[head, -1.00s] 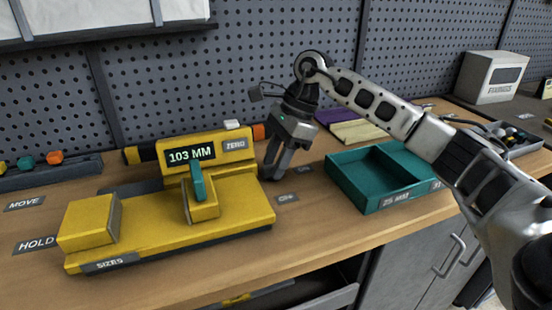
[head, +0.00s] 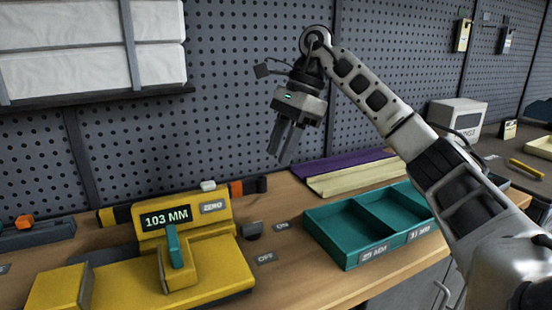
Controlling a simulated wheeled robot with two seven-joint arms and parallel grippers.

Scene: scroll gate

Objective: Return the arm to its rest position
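My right gripper (head: 283,138) hangs in the air above the workbench, in front of the pegboard, with its fingers pointing down. Its two fingers look close together, and the narrow side angle hides whether there is a gap. No held thing shows at its tips. My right arm (head: 400,125) comes in from the lower right, bent at a raised joint. My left gripper is out of view. The yellow measuring device (head: 200,265) stands below left of the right gripper, its display reading 103 MM.
A teal divided tray (head: 345,233) stands on the workbench (head: 290,285), right of the yellow device, and looks empty. Purple and cream strips (head: 345,170) lie behind it. A dark knob (head: 252,230) sits by the ON and OFF labels. A white box (head: 455,117) stands at the back right.

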